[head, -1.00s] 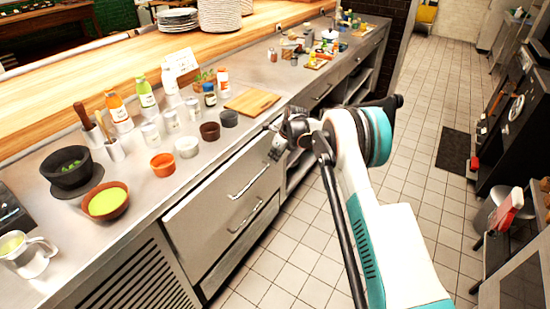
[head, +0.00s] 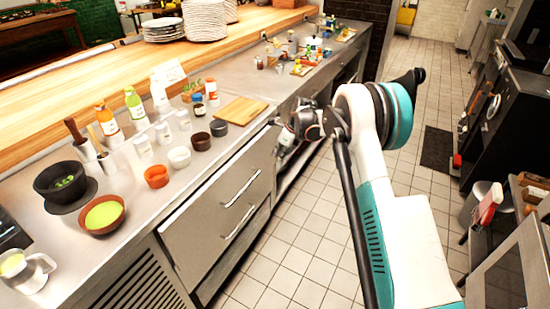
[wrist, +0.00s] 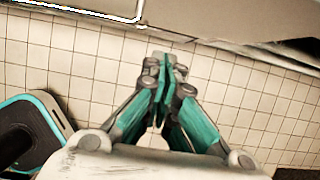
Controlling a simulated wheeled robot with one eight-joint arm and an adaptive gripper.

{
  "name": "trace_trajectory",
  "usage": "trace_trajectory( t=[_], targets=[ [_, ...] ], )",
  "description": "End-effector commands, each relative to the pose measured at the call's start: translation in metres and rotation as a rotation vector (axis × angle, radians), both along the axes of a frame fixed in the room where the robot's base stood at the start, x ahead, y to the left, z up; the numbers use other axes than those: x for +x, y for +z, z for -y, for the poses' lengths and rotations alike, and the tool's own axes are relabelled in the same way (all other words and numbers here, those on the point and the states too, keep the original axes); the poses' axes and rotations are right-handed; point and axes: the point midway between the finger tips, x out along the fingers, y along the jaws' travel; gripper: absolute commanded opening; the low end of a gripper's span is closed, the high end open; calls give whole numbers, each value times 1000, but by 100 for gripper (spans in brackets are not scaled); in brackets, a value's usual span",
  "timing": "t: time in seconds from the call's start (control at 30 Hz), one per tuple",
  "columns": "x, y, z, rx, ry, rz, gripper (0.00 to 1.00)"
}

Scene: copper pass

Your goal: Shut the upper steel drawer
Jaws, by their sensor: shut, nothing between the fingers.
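The upper steel drawer (head: 215,212) is in the counter front in the head view, with a bar handle (head: 241,192). Its front stands a little out from under the worktop edge, so it looks slightly open. My gripper (head: 284,146) is near the far right end of that drawer front, on the aisle side. Whether it touches the drawer is unclear. In the wrist view my gripper (wrist: 164,75) is shut and empty, over floor tiles. A pale steel panel edge (wrist: 90,8) crosses the top left there, probably the drawer.
A second handle (head: 241,222) shows on the front below. Bowls, cups, bottles and a cutting board (head: 242,109) stand on the steel worktop (head: 112,232). Tiled floor (head: 300,235) is open along the counter. A black oven (head: 510,125) and a stool stand across the aisle.

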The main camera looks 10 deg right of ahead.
Motion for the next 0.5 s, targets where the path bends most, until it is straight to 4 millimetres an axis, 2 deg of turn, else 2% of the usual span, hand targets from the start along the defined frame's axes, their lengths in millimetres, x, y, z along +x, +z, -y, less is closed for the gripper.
trace_trajectory(
  t=[0.17, 0.27, 0.37, 0.5],
  targets=[
    [-6, 8, 0, 5, 2, 5, 0],
    [-20, 0, -15, 27, 6, 22, 0],
    [-47, -11, -40, 67, 11, 58, 0],
    [-106, -24, -80, 142, 14, 119, 0]
  ],
)
